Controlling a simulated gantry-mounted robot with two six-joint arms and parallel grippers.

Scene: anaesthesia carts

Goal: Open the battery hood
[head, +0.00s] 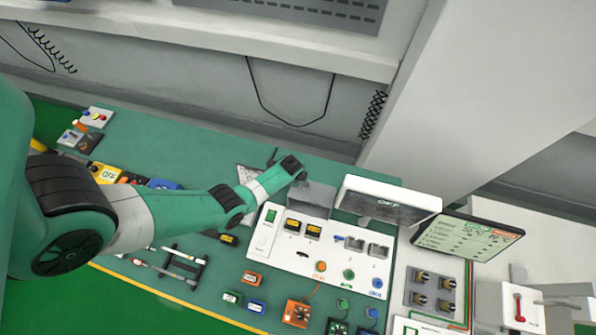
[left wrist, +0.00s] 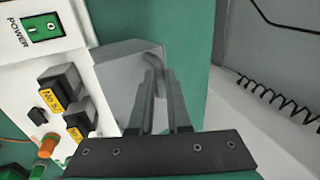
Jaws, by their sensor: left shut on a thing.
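In the head view my left arm reaches over the bench from the left, and the gripper (head: 302,178) is largely hidden behind the wrist. My right gripper is not in view.
Two black blocks with yellow labels (left wrist: 62,98) and a green power switch (left wrist: 42,27) sit on the panel beside the hood. A tilted screen (head: 465,236) stands at the right. The green bench top (head: 185,150) behind my arm is clear.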

